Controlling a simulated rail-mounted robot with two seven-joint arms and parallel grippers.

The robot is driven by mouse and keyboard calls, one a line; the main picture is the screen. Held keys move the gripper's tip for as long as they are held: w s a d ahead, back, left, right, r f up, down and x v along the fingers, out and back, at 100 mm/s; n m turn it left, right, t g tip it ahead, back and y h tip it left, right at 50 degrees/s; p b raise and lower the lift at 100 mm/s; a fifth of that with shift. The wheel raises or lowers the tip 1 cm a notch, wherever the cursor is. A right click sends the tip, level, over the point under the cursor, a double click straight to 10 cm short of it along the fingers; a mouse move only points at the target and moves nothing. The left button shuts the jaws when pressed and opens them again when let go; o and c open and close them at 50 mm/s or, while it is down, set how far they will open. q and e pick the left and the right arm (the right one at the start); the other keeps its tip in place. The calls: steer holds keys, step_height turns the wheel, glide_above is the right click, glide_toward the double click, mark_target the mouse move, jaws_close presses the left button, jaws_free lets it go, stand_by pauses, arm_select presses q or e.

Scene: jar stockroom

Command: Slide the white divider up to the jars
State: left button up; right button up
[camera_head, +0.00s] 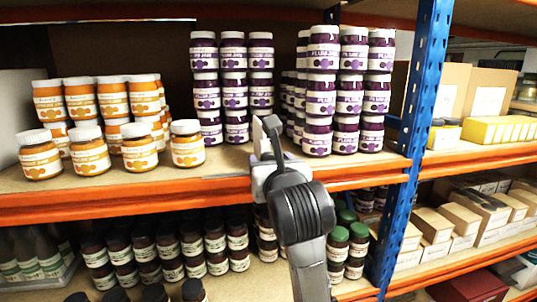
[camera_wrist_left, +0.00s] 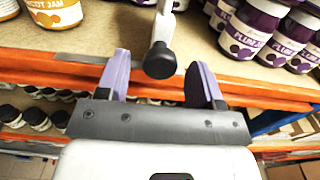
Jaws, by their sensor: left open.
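The white divider (camera_wrist_left: 165,22) stands at the shelf's front edge in the left wrist view, with a black knob (camera_wrist_left: 159,61) on its near end. In the head view only a pale sliver of the divider (camera_head: 257,132) shows beside my gripper. My left gripper (camera_wrist_left: 158,66) is open, one finger on each side of the knob, with gaps to both. It also shows in the head view (camera_head: 268,150), its arm hiding part of the shelf edge. Plum jam jars (camera_head: 319,107) stand in stacks right of the divider, and more plum jars (camera_head: 233,92) stand behind and left. My right gripper is out of view.
Apricot jam jars (camera_head: 89,151) fill the left of the shelf. An orange beam (camera_head: 130,203) runs along the shelf front, and a blue upright (camera_head: 418,100) stands at right. Dark jars (camera_head: 193,250) crowd the shelf below. Bare board lies between the apricot jars and divider.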

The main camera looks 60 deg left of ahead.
arm_select(q)
steer(key=shift+x, duration=1)
